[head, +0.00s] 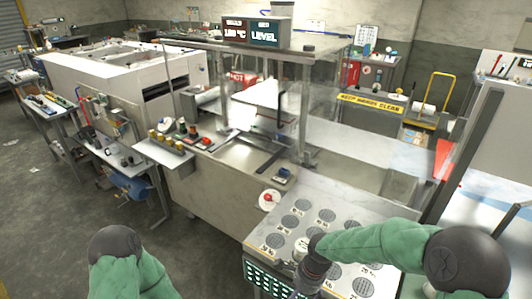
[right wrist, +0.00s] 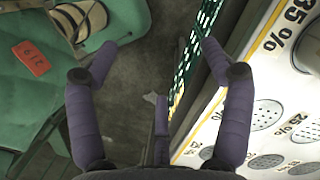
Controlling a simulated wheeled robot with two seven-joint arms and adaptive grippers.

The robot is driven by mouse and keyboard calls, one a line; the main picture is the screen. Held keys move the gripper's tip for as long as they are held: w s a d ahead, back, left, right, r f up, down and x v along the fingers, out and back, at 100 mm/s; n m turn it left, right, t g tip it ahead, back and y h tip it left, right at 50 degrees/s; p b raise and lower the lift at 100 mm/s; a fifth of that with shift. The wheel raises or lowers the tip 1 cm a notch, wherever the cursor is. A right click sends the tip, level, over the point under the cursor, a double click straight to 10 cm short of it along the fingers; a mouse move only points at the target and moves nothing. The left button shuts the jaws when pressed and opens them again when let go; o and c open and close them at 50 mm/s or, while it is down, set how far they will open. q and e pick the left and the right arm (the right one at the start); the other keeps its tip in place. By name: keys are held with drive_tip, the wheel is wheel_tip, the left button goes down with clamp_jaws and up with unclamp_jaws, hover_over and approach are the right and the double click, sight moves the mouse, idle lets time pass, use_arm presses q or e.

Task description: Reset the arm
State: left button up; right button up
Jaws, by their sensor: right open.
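My right arm (head: 370,243), in a green sleeve, reaches in from the right over the front of the panel with round perforated discs. In the head view the fingers are mostly cut off at the bottom edge. My left arm (head: 125,265) shows only as a green sleeve with a dark joint at bottom left; its gripper is out of view.
The disc panel (head: 345,205) has percent labels and a green-lit perforated front (head: 262,280). A machine with a display reading 180 °C and LEVEL (head: 252,32) stands behind it. A side shelf with small knobs (head: 165,148) juts out at left. Floor at lower left (head: 45,215) is clear.

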drive_tip(key=s+f+n+y, duration=0.1)
drive_tip(key=s+f+n, duration=1.2)
drive_tip(key=f, duration=0.6)
drive_tip(key=shift+s+a+f+t+y, duration=0.15)
drive_tip(key=shift+s+f+t+y, duration=0.2)
drive_tip(key=shift+s, duration=0.55)
